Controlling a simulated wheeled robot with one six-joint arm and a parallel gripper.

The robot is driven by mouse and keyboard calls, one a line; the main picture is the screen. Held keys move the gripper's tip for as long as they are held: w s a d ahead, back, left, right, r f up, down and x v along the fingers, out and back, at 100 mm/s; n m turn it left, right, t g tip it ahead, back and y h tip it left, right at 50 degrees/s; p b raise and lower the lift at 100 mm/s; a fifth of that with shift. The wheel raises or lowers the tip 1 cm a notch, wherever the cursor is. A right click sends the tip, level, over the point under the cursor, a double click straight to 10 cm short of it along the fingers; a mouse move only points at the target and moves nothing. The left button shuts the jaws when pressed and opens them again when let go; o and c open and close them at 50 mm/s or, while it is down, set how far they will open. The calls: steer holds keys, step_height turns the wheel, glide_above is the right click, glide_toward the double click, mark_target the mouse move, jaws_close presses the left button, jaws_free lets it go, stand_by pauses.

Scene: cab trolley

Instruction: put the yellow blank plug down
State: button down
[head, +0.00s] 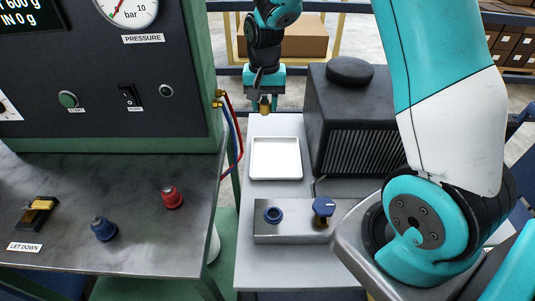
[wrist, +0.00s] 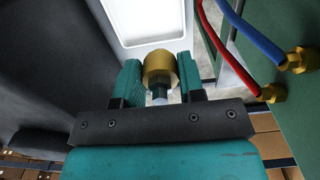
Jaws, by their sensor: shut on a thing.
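The yellow blank plug (head: 265,104) is a short brass-yellow cylinder. My gripper (head: 265,98) is shut on it and holds it at the far end of the light grey trolley top (head: 258,126). In the wrist view the plug (wrist: 159,68) sits between the two teal fingers of my gripper (wrist: 160,82), with a dark and grey stem towards the palm. A shallow white tray (head: 276,176) lies on the trolley top, on the near side of the gripper, and looks empty. Its white rim also shows in the wrist view (wrist: 150,42), beyond the plug.
A dark ribbed box (head: 360,150) stands right of the tray. A metal block (head: 290,232) with a blue ring and blue knob sits nearer. Left are a gauge panel (head: 110,100), red and blue hoses (head: 235,130), and a steel bench (head: 140,240) with blue and red knobs.

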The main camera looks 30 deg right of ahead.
mark_target(265, 158)
step_height(265, 158, down, 16)
steer(key=shift+p, duration=0.75)
steer(key=shift+f, duration=0.1)
steer(key=c, duration=0.7)
jaws_free()
step_height(265, 158, up, 12)
steer(key=shift+f+b, duration=0.2)
steer(key=shift+b, duration=0.75)
steer(key=s+a+r+n+y, duration=0.2)
steer(key=s+a+r+n, duration=0.5)
steer(key=s+a+r, duration=0.45)
steer(key=s+a+r+n, duration=0.2)
steer(key=s, duration=0.2)
steer(key=s+a+r+n+y, duration=0.1)
steer(key=s+a+r+n, duration=0.1)
steer(key=s, duration=0.3)
steer(key=s+a+r+n+y, duration=0.1)
steer(key=s+a+r+n, duration=0.1)
steer(key=s+n, duration=0.1)
steer(key=shift+s+r, duration=0.3)
steer(key=shift+s, duration=0.5)
